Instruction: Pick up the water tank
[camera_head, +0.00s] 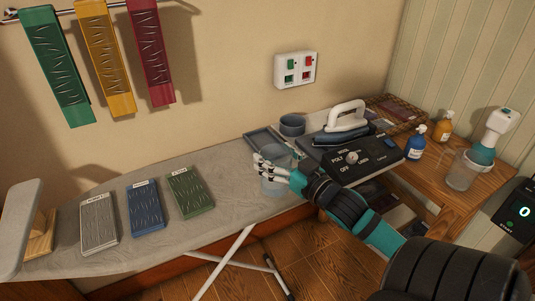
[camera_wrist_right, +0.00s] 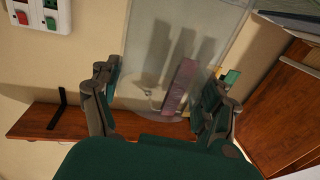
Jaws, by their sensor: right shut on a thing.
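The water tank (camera_head: 275,186) is a clear, greyish see-through container in the middle of the head view. My left gripper is in neither view.
A steam iron (camera_head: 343,128) stands on its dark station (camera_head: 352,160). A blue bottle (camera_head: 415,140), an amber bottle (camera_head: 442,127) and a glass cup (camera_head: 462,172) stand on the wooden table at right. Grey, blue and green pads (camera_head: 190,192) lie on the ironing board (camera_head: 70,225).

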